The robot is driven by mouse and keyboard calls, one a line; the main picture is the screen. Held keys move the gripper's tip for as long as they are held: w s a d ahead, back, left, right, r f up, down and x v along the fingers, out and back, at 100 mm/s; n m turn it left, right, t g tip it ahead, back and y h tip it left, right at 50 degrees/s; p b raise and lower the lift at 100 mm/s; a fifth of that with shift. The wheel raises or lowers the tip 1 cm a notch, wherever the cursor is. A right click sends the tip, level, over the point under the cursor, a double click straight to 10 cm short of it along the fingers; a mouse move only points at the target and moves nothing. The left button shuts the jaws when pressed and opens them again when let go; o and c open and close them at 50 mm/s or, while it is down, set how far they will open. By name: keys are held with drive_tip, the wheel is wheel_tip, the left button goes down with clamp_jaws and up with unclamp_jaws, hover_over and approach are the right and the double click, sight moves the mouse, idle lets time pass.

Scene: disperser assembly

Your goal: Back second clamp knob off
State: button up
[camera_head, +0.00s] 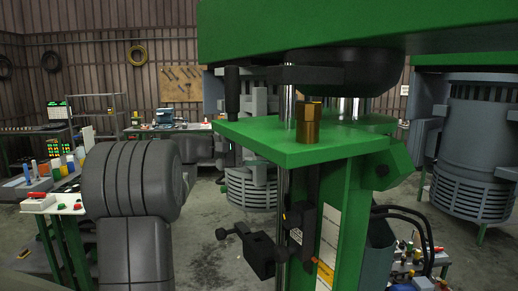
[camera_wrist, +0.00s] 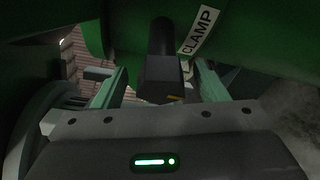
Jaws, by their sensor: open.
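In the wrist view my gripper (camera_wrist: 162,76) is open, with one pale green finger on each side of a black part. This part has a round stem (camera_wrist: 161,36) and a blocky end (camera_wrist: 159,72); it looks like a clamp knob, and contact with the fingers cannot be told. A white CLAMP label (camera_wrist: 198,31) is beside it on the green body. In the head view a black clamp block (camera_head: 259,256) with a small T-shaped knob (camera_head: 222,234) sits low on the green stand (camera_head: 345,215). I cannot make out my gripper there.
A green plate (camera_head: 265,143) carries a brass nut (camera_head: 308,122) and steel rods above the clamp. A black upright handle (camera_head: 232,90) stands near its left edge. Dark hoses (camera_head: 405,212) curve at the right. Open floor (camera_head: 205,220) lies left of the stand.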

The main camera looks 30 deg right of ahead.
drive_tip(key=b+v, duration=0.3)
drive_tip(key=v, duration=1)
drive_tip(key=shift+a, duration=0.35)
drive_tip(key=shift+d+r, duration=0.1)
drive_tip(key=p+x, duration=0.3)
drive_tip(key=x, duration=1)
drive_tip(key=shift+d, duration=0.35)
drive_tip(key=shift+a, duration=0.2)
